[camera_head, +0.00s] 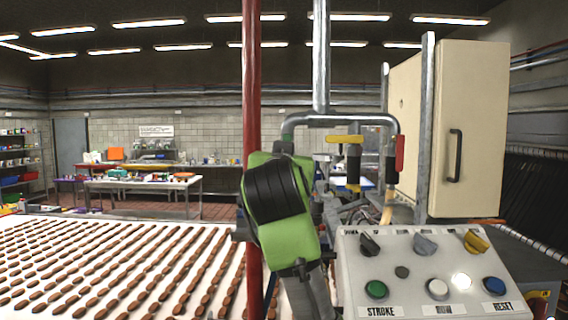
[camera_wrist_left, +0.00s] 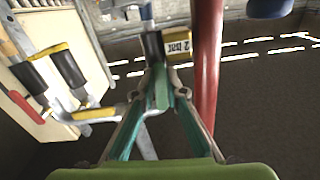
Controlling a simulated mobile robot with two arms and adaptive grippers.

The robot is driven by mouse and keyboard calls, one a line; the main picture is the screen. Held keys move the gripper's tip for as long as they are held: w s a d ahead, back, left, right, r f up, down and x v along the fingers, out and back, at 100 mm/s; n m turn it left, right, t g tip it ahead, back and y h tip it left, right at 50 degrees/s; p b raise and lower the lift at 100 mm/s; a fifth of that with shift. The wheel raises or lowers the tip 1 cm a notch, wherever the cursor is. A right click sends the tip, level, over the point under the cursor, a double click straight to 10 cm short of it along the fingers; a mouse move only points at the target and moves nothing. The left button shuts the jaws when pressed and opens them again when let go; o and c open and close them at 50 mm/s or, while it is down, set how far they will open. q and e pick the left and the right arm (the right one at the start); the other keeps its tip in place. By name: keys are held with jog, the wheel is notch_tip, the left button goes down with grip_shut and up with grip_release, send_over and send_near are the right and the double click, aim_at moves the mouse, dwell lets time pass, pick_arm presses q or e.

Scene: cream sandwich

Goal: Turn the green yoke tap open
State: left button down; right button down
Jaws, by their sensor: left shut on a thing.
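The green yoke tap's handle (camera_wrist_left: 161,88) shows in the left wrist view, between the fingertips of my left gripper (camera_wrist_left: 160,94). The gripper is shut on it. A small green piece of the tap also shows in the head view (camera_head: 287,138), just above my gripper at the left end of the grey pipe yoke (camera_head: 340,119). In the head view my left gripper (camera_head: 284,150) reaches up to that end, and its green and black wrist hides most of the tap and the fingers. My right gripper is in neither view.
On the same yoke are a yellow handle (camera_head: 345,139), lying crosswise, and a red handle (camera_head: 400,153), hanging down. A red pipe (camera_head: 251,80) rises close beside my left wrist. A control panel (camera_head: 430,265) stands at the lower right. A belt of brown pieces (camera_head: 110,265) fills the lower left.

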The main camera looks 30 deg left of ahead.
pick_arm(q)
jog(key=shift+w+d+n, duration=0.15)
jog(key=shift+d+n, duration=0.05)
jog(key=shift+n, duration=0.6)
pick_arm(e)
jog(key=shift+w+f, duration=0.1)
pick_arm(q)
jog(key=c, duration=2)
grip_release()
jog(key=shift+w, duration=0.1)
jog(key=shift+c, duration=0.2)
jog(key=shift+w+a+f, duration=0.15)
jog(key=shift+w, duration=0.1)
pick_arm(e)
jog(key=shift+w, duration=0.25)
pick_arm(q)
notch_tip(320, 180, up, 10)
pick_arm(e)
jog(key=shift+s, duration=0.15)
